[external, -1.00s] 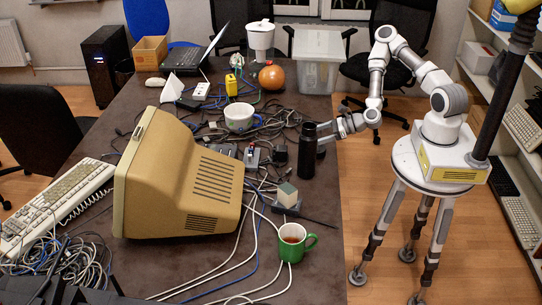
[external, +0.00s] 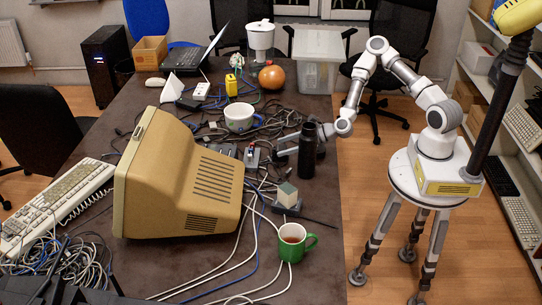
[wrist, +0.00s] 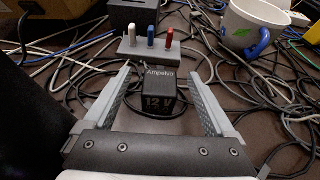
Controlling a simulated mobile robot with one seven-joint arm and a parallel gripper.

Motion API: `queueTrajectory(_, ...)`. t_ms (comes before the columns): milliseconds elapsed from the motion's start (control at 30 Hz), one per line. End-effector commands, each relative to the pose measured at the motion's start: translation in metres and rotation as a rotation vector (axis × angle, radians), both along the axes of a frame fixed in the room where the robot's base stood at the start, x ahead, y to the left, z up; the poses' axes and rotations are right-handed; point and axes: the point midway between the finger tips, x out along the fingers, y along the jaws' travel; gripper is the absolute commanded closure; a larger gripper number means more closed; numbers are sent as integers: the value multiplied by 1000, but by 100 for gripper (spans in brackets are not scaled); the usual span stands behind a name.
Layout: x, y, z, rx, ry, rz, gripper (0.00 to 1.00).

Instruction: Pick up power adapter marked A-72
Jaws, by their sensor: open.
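In the wrist view a small black power adapter (wrist: 159,94) with the printing "Ampelvo" and "12V" sits on the table between my open fingers. I cannot read an A-72 mark on it. My gripper (wrist: 158,82) is open, with one finger on each side of the adapter and a visible gap to each. In the external view my gripper (external: 285,148) reaches in over the table behind a black bottle (external: 307,151), which hides part of it. The adapter is hard to make out in that view.
A grey block with white, blue and red plugs (wrist: 149,48) stands just beyond the adapter. A white mug (wrist: 252,25) with a blue handle is at the upper right. Cables lie all around. A beige monitor (external: 180,180) and a green mug (external: 292,241) stand nearby on the table.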

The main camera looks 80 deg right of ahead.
Motion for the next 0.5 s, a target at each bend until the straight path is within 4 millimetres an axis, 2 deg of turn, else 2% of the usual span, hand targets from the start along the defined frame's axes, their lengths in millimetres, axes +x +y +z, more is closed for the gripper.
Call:
queueTrajectory(300,36,1,-20,-1,-1,0,10)
queueTrajectory(500,46,2,-23,0,0,0,10)
